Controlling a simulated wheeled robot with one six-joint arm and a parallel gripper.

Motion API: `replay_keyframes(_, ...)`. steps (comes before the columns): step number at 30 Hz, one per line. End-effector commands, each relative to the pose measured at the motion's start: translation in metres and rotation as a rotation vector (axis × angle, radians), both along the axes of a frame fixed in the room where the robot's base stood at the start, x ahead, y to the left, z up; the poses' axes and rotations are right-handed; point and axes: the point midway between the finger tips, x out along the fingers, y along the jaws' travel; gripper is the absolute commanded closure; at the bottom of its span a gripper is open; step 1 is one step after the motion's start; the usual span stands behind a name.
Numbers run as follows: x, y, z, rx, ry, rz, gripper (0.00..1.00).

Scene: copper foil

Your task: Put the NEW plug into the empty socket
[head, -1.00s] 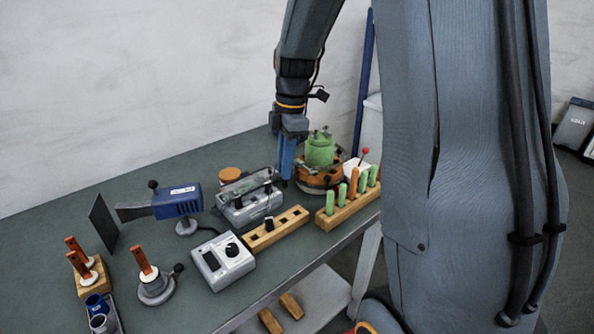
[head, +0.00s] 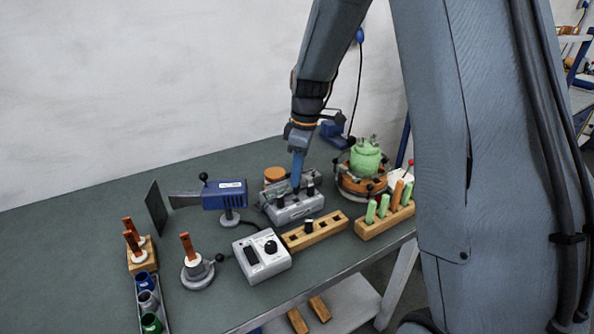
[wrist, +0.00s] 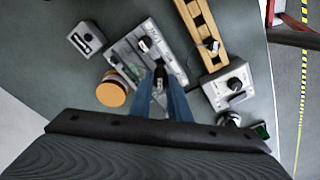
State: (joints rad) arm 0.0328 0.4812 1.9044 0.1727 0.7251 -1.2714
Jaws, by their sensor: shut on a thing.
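The grey socket box (head: 296,210) stands on the bench and also shows in the wrist view (wrist: 127,52). A black plug (head: 310,189) stands upright at its right end; its pale top shows in the wrist view (wrist: 144,44). My gripper (head: 297,186) points down over the box. In the wrist view its blue fingers (wrist: 160,90) are shut on a small dark plug (wrist: 159,80) at the box's edge. I cannot tell whether this plug is in a socket or just above it. No NEW marking is readable.
A wooden rack (head: 328,228) with one plug (head: 309,226) stands in front of the box. A grey dial unit (head: 262,257) stands at front left. A blue tool (head: 225,194) is left of the box, a green-topped pot (head: 366,160) to the right.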

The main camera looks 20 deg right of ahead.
Motion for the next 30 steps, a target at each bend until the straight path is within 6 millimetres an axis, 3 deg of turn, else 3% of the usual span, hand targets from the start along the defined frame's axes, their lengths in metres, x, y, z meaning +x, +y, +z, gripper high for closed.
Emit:
replay_keyframes(1,0.001,0.000,-0.007,0.000,0.000,0.000,1.00)
replay_keyframes(30,0.000,0.000,-0.014,0.000,0.000,0.001,1.00)
